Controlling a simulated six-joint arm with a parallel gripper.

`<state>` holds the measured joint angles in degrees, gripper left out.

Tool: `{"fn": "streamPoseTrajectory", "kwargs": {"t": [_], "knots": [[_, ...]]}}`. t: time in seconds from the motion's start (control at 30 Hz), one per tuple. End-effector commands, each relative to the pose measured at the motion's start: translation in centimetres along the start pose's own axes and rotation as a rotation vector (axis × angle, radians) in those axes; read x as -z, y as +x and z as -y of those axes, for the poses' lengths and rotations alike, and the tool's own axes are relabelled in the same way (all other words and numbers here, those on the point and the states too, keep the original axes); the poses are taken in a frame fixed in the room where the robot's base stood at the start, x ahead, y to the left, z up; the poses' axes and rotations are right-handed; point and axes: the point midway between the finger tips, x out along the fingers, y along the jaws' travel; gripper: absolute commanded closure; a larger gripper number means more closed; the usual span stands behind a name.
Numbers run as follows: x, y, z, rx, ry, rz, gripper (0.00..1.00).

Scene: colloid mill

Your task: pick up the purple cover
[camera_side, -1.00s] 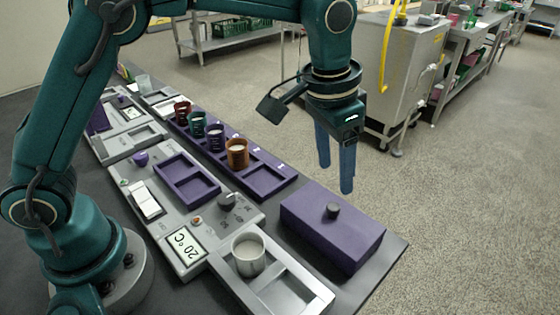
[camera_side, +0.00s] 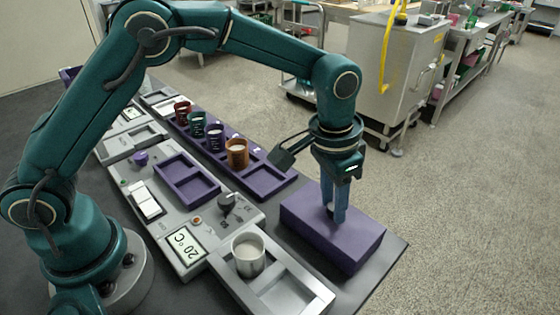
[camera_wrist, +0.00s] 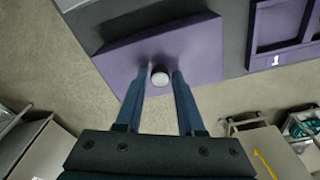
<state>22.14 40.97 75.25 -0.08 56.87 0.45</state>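The purple cover (camera_side: 302,216) is a flat-topped box shape lying on the dark table's right corner. The cover (camera_wrist: 205,48) also fills the wrist view's upper middle.
A grey panel with a display (camera_side: 186,245) and a metal cup (camera_side: 248,254) in a grey tray (camera_side: 305,292) stand left of the cover. A purple rack (camera_side: 272,179) with several coloured cups lies behind. The table edge is close on the right.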

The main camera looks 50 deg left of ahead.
Motion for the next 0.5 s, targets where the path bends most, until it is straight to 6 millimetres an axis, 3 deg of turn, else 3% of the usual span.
{"fn": "streamPoseTrajectory", "kwargs": {"t": [0.03,0.07,0.1,0.5], "knots": [[0.01,-0.02,0.00,0.000,0.000,0.000,0.85],[0.01,-0.02,0.00,0.000,0.000,0.000,0.97],[0.01,-0.02,0.00,0.000,0.000,0.000,1.00],[0.01,-0.04,0.00,0.000,0.000,-0.001,1.00]]}}
